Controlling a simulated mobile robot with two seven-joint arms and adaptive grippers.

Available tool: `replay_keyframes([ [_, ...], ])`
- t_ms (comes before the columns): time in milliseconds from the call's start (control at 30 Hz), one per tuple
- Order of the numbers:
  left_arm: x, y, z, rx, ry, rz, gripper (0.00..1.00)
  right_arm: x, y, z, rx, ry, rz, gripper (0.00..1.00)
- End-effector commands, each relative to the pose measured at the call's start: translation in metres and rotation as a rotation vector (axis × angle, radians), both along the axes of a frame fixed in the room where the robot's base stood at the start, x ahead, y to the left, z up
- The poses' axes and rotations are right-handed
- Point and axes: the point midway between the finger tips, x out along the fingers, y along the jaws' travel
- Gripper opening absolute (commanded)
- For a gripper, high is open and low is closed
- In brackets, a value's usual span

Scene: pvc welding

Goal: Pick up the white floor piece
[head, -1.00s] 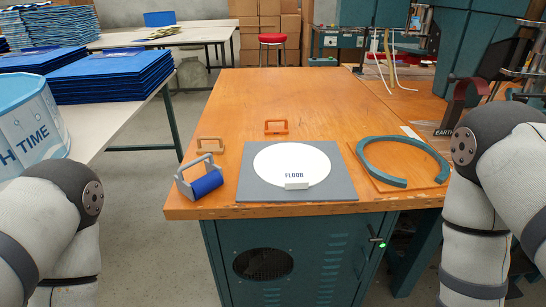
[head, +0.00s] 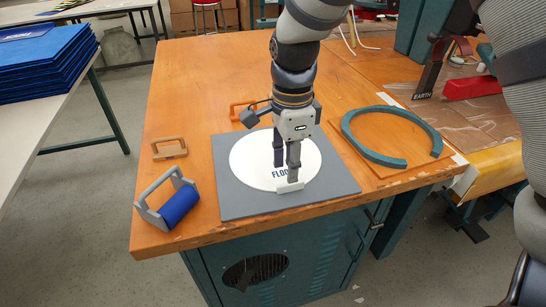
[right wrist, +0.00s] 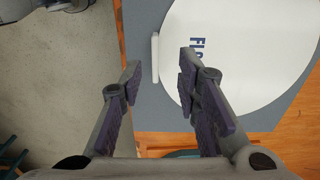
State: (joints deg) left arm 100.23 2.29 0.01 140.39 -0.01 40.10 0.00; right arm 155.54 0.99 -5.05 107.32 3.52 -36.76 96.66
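The white floor piece (head: 248,158) is a round disc marked FLOOR, lying flat on a grey square board (head: 235,205). A small white block (head: 290,187) stands at its near edge. My right gripper (head: 286,173) points down over the disc's near edge and hides part of the lettering. In the right wrist view its fingers (right wrist: 159,70) are spread, one on each side of the white block (right wrist: 155,58), with gaps on both sides. The disc (right wrist: 245,60) also shows there at the right. My left gripper is not in view.
A grey-framed blue roller (head: 178,207) stands at the front left of the wooden table (head: 190,80). A tan handle (head: 170,148) and an orange handle (head: 240,109) lie behind. A teal open ring (head: 372,149) lies right of the board. The table's back left is clear.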

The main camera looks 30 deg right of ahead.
Motion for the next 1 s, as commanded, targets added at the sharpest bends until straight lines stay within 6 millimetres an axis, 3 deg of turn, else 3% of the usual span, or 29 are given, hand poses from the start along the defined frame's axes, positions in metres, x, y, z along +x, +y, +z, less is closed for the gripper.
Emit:
replay_keyframes([
  [100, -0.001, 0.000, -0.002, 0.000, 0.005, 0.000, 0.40, -0.007, 0.005, -0.025, 0.003, 0.007, 0.001, 0.30],
  [233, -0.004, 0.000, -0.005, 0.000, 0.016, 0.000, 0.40, -0.006, 0.004, -0.043, 0.002, 0.003, 0.000, 0.30],
  [467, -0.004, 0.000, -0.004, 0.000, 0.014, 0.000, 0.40, -0.005, 0.004, -0.044, 0.001, -0.003, 0.000, 0.30],
  [600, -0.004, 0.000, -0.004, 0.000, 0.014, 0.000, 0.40, -0.005, 0.004, -0.044, 0.001, -0.002, 0.000, 0.01],
  [1000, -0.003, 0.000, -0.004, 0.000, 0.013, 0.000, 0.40, -0.006, 0.004, -0.043, 0.001, -0.003, 0.000, 0.00],
])
